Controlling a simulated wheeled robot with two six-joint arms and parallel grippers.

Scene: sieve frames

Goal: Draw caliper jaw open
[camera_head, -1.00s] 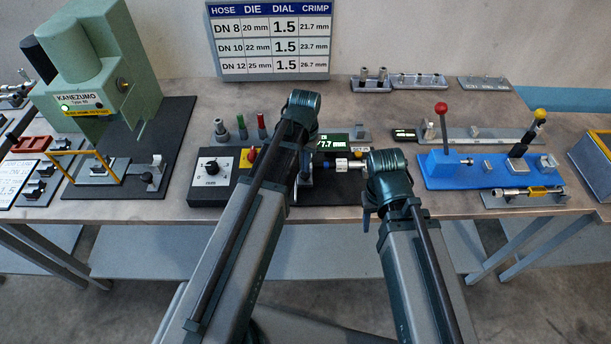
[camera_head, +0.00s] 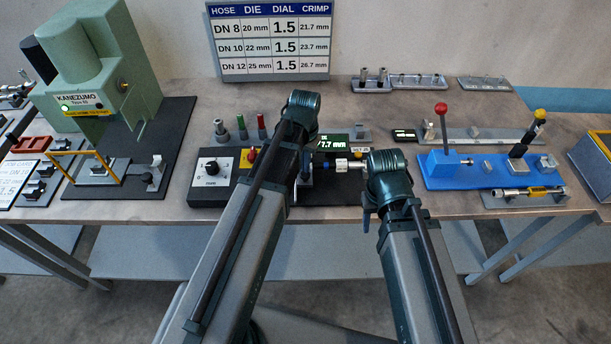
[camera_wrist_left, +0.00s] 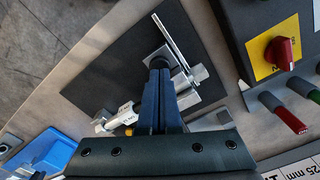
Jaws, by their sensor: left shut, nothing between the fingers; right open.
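The caliper fixture stands on a black mat and shows in the left wrist view as a silver block (camera_wrist_left: 190,90) with a long thin bar. My left gripper (camera_wrist_left: 158,68) has its blue fingers together, close against the silver block; I cannot tell whether they touch it. In the head view my left arm hides most of the fixture. A dark readout (camera_head: 336,142) with green text ending in 7.7 shows behind it. A silver fitting (camera_head: 340,165) lies beside it, also in the left wrist view (camera_wrist_left: 115,120). My right gripper (camera_head: 369,212) is near the mat's right side, its fingers mostly hidden.
A control box with a dial (camera_head: 212,168) is left of my left arm, with green and red handled tools (camera_head: 242,127) behind. A blue fixture (camera_head: 455,172) with a red-knobbed lever stands right. A green press (camera_head: 95,65) fills the left. The bench front edge is close.

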